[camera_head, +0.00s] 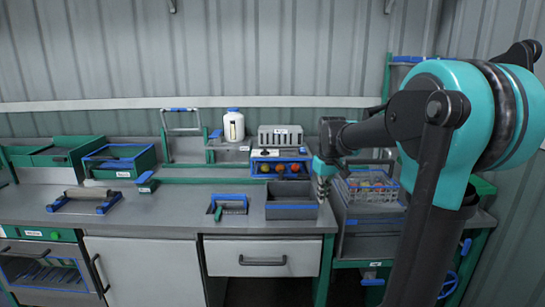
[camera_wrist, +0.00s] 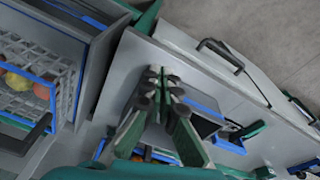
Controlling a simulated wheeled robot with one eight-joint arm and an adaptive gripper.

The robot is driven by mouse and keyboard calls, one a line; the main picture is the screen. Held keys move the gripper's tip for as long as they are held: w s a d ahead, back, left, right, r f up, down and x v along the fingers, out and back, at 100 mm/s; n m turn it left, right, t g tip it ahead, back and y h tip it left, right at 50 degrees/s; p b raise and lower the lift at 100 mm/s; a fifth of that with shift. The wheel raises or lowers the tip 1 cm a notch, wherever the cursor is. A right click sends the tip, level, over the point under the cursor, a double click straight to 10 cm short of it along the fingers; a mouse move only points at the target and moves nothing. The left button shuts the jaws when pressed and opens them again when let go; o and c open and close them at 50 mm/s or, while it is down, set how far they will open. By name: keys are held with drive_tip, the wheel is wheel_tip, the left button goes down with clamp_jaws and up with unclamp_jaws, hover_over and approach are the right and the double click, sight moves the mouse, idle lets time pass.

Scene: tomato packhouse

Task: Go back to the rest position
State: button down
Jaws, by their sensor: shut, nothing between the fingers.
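My gripper (camera_head: 322,192) hangs pointing down at the right end of the grey worktop (camera_head: 170,215), beside a grey bin with a blue rim (camera_head: 291,207). In the wrist view its two fingers come together at the tips (camera_wrist: 160,76), shut with nothing between them. The blue-rimmed bin shows partly behind the fingers in the wrist view (camera_wrist: 205,108). How high the fingertips are above the worktop is hard to tell.
A wire basket of tomatoes (camera_head: 371,186) stands right of my gripper. A small blue holder (camera_head: 229,207) lies left of the bin. Bare worktop lies left of it.

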drive_tip(key=s+d+f+m+t, duration=0.1)
drive_tip(key=s+f, duration=0.8)
drive_tip(key=s, duration=0.2)
drive_tip(key=s+f+m+t, duration=0.1)
drive_tip(key=s+f+m, duration=0.1)
drive_tip(key=s+f, duration=0.7)
drive_tip(key=s, duration=0.2)
drive_tip(key=shift+s+d, duration=0.4)
